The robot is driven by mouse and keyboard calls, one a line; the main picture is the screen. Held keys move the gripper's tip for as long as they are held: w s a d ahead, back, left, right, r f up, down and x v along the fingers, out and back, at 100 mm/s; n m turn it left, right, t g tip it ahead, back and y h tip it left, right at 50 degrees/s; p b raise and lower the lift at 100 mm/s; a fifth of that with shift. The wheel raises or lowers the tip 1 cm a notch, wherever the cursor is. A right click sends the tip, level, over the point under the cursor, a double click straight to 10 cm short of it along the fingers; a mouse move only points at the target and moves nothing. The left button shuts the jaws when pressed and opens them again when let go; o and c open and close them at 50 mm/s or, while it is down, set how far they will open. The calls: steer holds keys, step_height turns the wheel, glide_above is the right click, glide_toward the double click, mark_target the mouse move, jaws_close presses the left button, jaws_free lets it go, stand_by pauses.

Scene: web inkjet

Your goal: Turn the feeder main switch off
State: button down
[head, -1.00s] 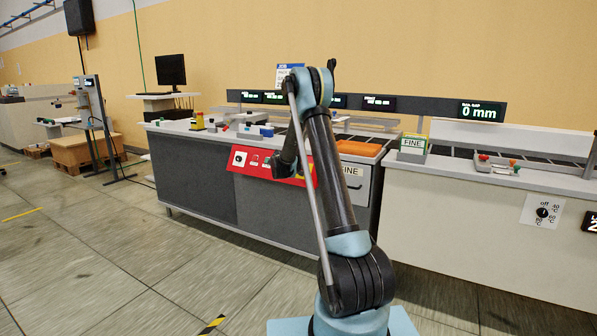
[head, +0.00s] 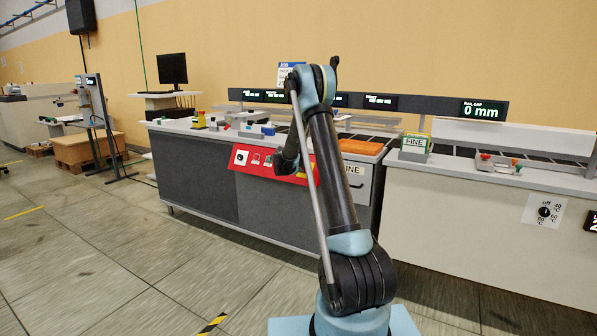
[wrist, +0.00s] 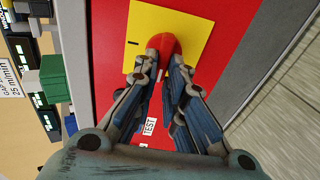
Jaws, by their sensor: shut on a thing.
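In the wrist view, a red switch knob (wrist: 163,44) sits on a yellow plate (wrist: 190,25) on a red panel (wrist: 110,50). I take it for the main switch, but no label on it is readable. My gripper (wrist: 161,66) has its fingertips on either side of the knob's near end and is shut on it. The fingers cover part of the knob, and I cannot tell its exact turn angle. In the head view, the red panel (head: 268,162) is on the front of the dark cabinet. My arm hides the gripper and most of the yellow plate there.
On the red panel, a white-plated dial (head: 240,158) is left of my arm. A drawer marked FINE (head: 358,182) is to the right. A light cabinet with a temperature dial (head: 544,212) stands further right.

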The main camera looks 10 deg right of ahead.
steer(key=shift+a, duration=0.25)
steer(key=c, duration=1.7)
jaws_free()
steer(key=shift+o, duration=0.2)
steer(key=shift+d, duration=0.1)
steer(key=v, duration=1.1)
steer(key=shift+s, duration=0.35)
steer(key=shift+r, duration=0.1)
